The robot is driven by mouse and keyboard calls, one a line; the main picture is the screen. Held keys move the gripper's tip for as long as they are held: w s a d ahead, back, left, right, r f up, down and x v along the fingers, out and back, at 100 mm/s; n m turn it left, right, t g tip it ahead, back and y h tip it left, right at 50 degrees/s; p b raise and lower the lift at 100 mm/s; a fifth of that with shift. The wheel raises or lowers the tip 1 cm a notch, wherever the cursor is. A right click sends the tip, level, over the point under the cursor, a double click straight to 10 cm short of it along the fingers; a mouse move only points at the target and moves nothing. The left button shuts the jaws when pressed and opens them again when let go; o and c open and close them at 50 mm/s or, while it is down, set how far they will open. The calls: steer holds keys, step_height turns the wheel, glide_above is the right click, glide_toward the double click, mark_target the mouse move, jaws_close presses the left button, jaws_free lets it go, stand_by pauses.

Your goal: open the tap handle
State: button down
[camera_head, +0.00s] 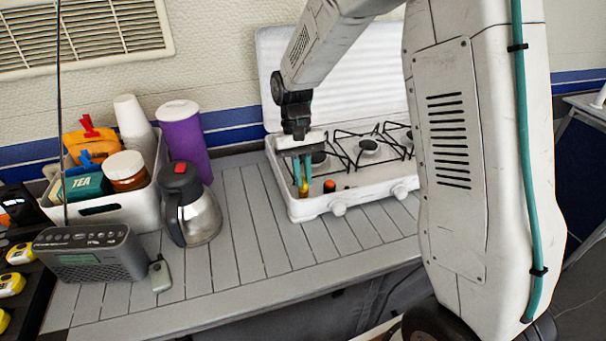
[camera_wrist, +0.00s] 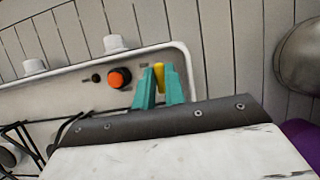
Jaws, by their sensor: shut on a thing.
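The yellow tap handle (camera_head: 304,189) is at the left end of the white camping stove (camera_head: 322,205). My gripper (camera_head: 301,180) reaches down over that corner with its teal fingers on either side of the handle. In the wrist view, the yellow handle (camera_wrist: 160,74) shows between the two fingertips of my gripper (camera_wrist: 159,88), which are shut on it. The fingers hide part of the handle, and its exact angle is hard to tell.
An orange-red button (camera_wrist: 119,78) is beside the fingers on the stove. White knobs (camera_head: 338,209) line its front, and burners lie to the right. A steel coffee pot (camera_head: 198,218), a purple cup (camera_head: 185,140) and a radio (camera_head: 90,255) stand left. The slatted counter (camera_head: 245,240) between is clear.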

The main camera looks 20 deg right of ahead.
steer(key=shift+w, duration=0.1)
steer(key=c, duration=1.5)
jaws_free()
steer(key=shift+o, duration=0.2)
steer(key=v, duration=0.7)
steer(key=shift+r, duration=0.45)
steer(key=shift+w+f, duration=0.1)
steer(key=s, duration=0.3)
steer(key=shift+s+d+f, duration=0.15)
steer(key=shift+d+f, duration=0.05)
steer(key=shift+f, duration=0.1)
steer(key=s+d+r+t, duration=0.1)
steer(key=s+r+t, duration=0.2)
steer(key=s, duration=1)
steer(key=s+d+r+t, duration=0.1)
steer(key=s+r+t, duration=0.2)
steer(key=s, duration=1)
step_height(320, 180, up, 4)
steer(key=shift+s+d+f+n, duration=0.2)
steer(key=shift+d+n, duration=0.1)
steer(key=shift+n, duration=0.1)
